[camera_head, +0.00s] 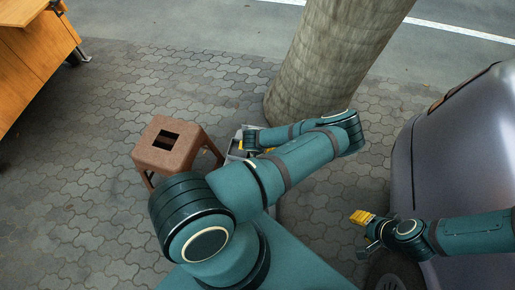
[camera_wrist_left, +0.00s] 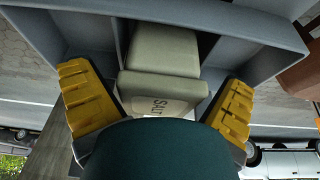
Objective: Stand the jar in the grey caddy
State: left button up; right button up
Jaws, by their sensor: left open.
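The jar (camera_wrist_left: 162,52) is pale grey-beige with a block-shaped body and the word SALT on it. In the left wrist view it sits between walls of the grey caddy (camera_wrist_left: 245,27). My left gripper (camera_wrist_left: 158,92) is open, with one yellow finger pad on each side of the jar and a gap to each. In the head view, the grey caddy (camera_head: 236,152) shows only partly behind my left arm, with my left gripper (camera_head: 246,144) at it. The jar cannot be made out there. My right gripper (camera_head: 364,232) is open and empty, far from the caddy.
A brown stool (camera_head: 170,146) with a slot in its seat stands left of the caddy. A thick trunk-like column (camera_head: 325,60) rises behind it. A grey car (camera_head: 460,160) is close to my right arm. A wooden piece of furniture (camera_head: 35,60) is at the upper left.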

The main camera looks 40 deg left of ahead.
pick_arm(q)
jog(key=p+v, duration=0.4)
jog(key=v, duration=0.8)
jog(key=s+d+r+g+h, duration=0.2)
jog(key=s+d+h, duration=0.15)
jog(key=d, duration=0.95)
jog(key=s+d+r+m+h, duration=0.1)
jog(key=d+r+m, duration=0.3)
jog(key=d+r, duration=0.6)
jog(key=shift+d+h, duration=0.6)
jog(key=shift+h, duration=0.15)
